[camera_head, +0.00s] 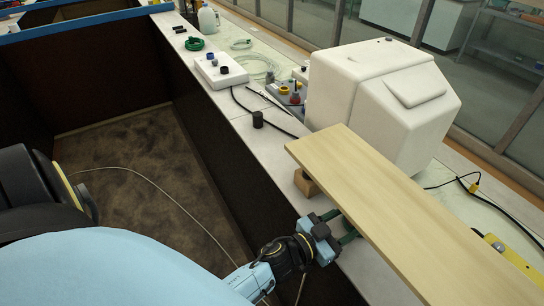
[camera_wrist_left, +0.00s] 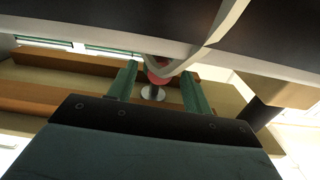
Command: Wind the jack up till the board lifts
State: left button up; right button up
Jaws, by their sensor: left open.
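The board (camera_head: 405,215) is a long pale wooden plank at the right of the head view. A small brown wooden block (camera_head: 306,184) shows under its far end. My left gripper (camera_head: 343,226) is at the board's left edge, its green fingertips reaching towards or under it. In the left wrist view my left gripper (camera_wrist_left: 160,80) is open, with a reddish knob-like part (camera_wrist_left: 158,77) and a silver disc (camera_wrist_left: 153,92) seen between and beyond the fingers. I cannot tell whether they belong to the jack or touch the fingers. No whole jack shows in the head view. My right gripper is not in view.
A bulky white housing (camera_head: 375,100) stands behind the board. A yellow level-like bar (camera_head: 515,255) lies at right. A dark recess lies left of the bench.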

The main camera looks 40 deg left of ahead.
pick_arm(q)
jog(key=n, duration=0.5)
jog(key=shift+b, duration=0.3)
jog(key=shift+s+a+n, duration=0.1)
jog(key=shift+s+n, duration=0.05)
jog(key=shift+n, duration=0.45)
jog(key=v, duration=1.4)
jog(key=s+a+f+g+y+b, duration=0.1)
jog(key=s+f+g+y, duration=0.1)
jog(key=f, duration=1)
jog(key=s+a+f+g+y+b, duration=0.1)
jog(key=s+f+g+y, duration=0.1)
jog(key=f, duration=1)
jog(key=shift+s+f+g, duration=0.35)
jog(key=shift+s+g, duration=0.15)
jog(key=shift+g, duration=0.5)
jog(key=shift+b, duration=0.3)
